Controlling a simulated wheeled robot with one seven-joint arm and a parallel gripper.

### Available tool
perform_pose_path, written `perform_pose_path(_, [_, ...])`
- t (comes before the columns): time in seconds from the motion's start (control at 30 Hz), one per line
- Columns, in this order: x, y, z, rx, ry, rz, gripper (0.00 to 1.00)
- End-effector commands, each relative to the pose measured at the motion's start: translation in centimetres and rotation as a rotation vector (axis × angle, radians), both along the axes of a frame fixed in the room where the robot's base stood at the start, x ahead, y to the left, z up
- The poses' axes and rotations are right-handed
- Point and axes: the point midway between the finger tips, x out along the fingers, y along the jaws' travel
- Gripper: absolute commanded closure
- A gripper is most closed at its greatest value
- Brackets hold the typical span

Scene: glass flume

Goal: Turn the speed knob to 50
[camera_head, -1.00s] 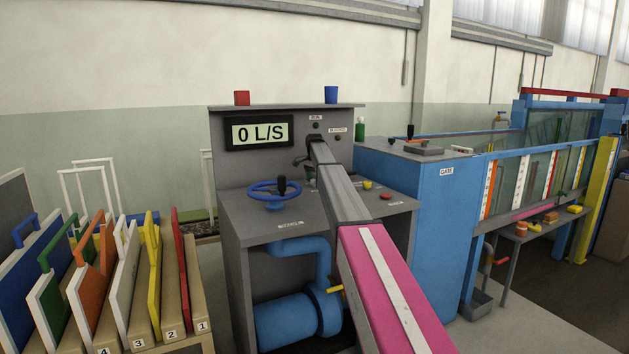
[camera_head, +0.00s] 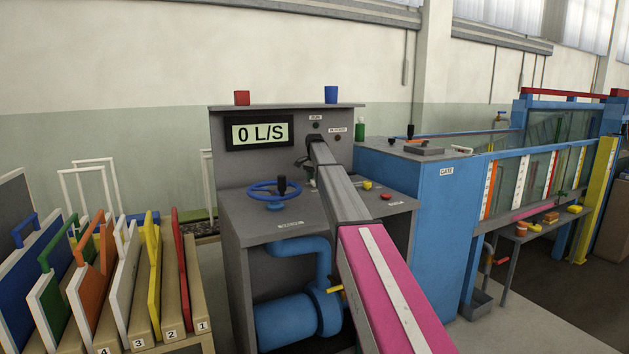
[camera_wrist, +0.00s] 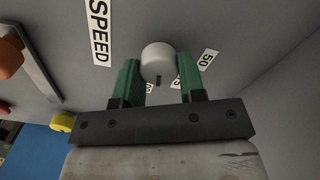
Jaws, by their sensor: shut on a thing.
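The speed knob (camera_wrist: 158,61) is a pale round knob with a dark mark on its rim, in the wrist view. My gripper (camera_wrist: 158,78) has its green fingers on either side of the knob and is shut on it. The dark mark points toward the gripper's palm. A "SPEED" label (camera_wrist: 99,30) is at the upper left, and a "50" label (camera_wrist: 207,59) is right of the knob. Other small labels by the fingers are partly covered. In the head view, my arm hides the knob and the fingers. The display (camera_head: 260,133) reads 0 L/S.
A blue handwheel (camera_head: 275,191) is left of my arm on the grey console. Yellow (camera_head: 367,185) and red (camera_head: 386,196) buttons are to its right. Red (camera_head: 241,98) and blue (camera_head: 331,94) cups stand on the top ledge. A blue gate cabinet (camera_head: 440,225) is close on the right.

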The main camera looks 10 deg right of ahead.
Motion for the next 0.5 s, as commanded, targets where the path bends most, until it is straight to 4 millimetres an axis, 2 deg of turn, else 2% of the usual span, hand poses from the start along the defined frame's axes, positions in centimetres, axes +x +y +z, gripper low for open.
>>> perform_pose_path(0.5, [0.09, 0.19, 0.03, 0.001, 0.000, 0.483, 0.87])
